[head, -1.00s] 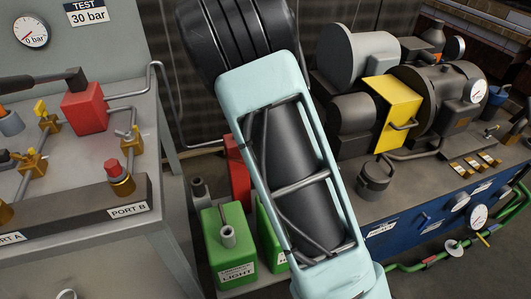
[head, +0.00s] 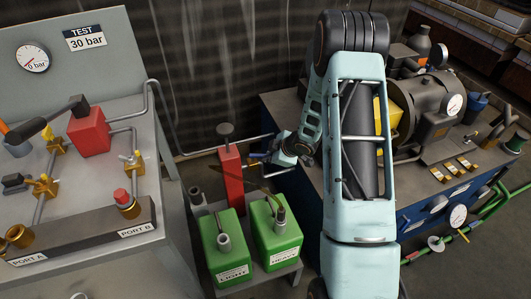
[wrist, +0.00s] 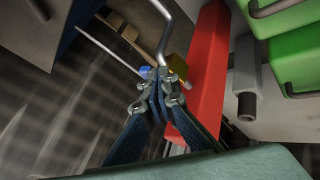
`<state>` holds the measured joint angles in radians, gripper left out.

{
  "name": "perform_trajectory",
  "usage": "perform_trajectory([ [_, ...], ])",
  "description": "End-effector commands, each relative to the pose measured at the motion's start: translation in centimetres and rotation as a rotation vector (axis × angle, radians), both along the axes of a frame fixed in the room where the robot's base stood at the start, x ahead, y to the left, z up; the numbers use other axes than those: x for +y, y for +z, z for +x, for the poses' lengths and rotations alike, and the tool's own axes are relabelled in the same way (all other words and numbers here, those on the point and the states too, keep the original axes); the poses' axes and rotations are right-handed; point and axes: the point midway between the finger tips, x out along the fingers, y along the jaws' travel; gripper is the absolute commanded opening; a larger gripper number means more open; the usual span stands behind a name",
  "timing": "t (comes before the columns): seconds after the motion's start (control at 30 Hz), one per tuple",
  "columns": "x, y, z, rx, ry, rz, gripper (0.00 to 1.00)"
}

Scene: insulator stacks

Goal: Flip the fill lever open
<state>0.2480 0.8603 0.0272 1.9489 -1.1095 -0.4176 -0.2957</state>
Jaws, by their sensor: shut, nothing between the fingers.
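A small blue lever-like part (wrist: 145,71) sits beside a brass-yellow block (wrist: 177,68) in the wrist view, close to a red post (wrist: 210,70). I take this to be the fill lever, but no label shows there. In the head view the red post (head: 231,180) stands behind the green cans. My gripper (head: 268,160) is just right of the post, partly hidden by my own arm. In the wrist view my gripper (wrist: 164,90) is shut and empty, its tips close to the brass block; I cannot tell whether they touch.
Green cans marked LIGHT (head: 225,255) and HEAVY (head: 275,240) stand below my gripper. A bent grey pipe (wrist: 165,20) runs near the fingertips. The test bench (head: 95,215) is left; the blue pump skid (head: 425,215) is right.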

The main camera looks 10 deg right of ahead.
Motion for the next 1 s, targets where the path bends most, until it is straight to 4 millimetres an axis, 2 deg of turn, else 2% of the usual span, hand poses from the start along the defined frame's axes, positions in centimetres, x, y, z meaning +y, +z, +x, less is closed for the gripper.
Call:
perform_trajectory([
  [0.03, 0.0, 0.4, 0.1, 0.002, 0.001, 0.000, 0.00],
  [0.5, -1.0, 0.1, 1.7, 0.002, -0.003, -0.001, 0.00],
  [1.0, -1.1, -0.1, 2.0, 0.002, -0.003, -0.001, 0.00],
])
